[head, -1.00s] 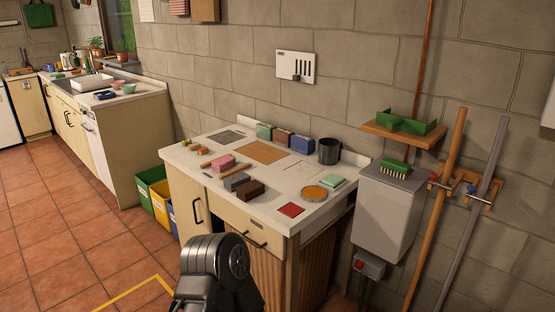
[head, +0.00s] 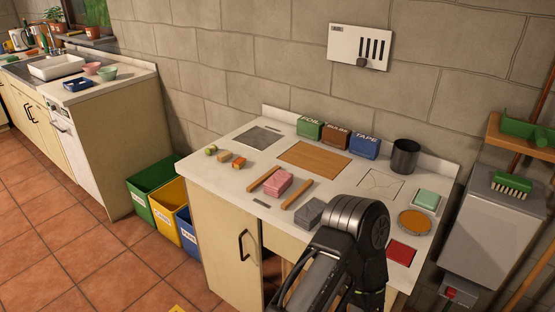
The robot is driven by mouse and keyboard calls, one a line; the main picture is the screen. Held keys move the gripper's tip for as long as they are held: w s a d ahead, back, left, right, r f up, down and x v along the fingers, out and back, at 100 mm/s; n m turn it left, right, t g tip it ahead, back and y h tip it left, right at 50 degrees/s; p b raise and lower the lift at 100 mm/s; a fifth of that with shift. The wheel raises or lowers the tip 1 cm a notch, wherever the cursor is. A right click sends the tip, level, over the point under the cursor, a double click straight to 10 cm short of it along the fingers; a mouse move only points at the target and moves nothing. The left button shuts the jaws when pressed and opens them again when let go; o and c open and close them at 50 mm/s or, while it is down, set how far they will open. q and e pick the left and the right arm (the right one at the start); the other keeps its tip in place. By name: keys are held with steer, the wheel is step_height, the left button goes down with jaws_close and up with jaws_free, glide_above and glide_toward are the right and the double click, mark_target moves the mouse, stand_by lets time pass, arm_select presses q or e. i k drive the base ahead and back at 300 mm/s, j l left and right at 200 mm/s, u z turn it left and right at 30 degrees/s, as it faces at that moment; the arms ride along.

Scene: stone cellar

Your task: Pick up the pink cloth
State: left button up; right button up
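The pink cloth (head: 278,185) looks like a small, thick folded block. It lies on the white worktop (head: 228,172), between two thin wooden sticks (head: 298,194). It is in plain view in the head view, with nothing on top of it. A dark link of one of my arms rises from the bottom edge, right of and nearer than the cloth, apart from it in the picture. No gripper fingers show, so neither gripper can be seen.
A grey block (head: 309,213) sits right of the cloth, partly behind my arm. A wooden board (head: 314,157), labelled boxes (head: 364,146) and a dark mug (head: 405,156) stand behind. Small blocks (head: 239,163) lie left. Colored bins (head: 166,202) stand on the floor left of the worktop.

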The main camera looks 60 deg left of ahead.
mark_target(276, 185)
steer(key=k+j, duration=0.1)
steer(key=j, duration=0.55)
steer(key=k+j, duration=0.1)
steer(key=j, duration=1.15)
steer(key=k+z, duration=0.05)
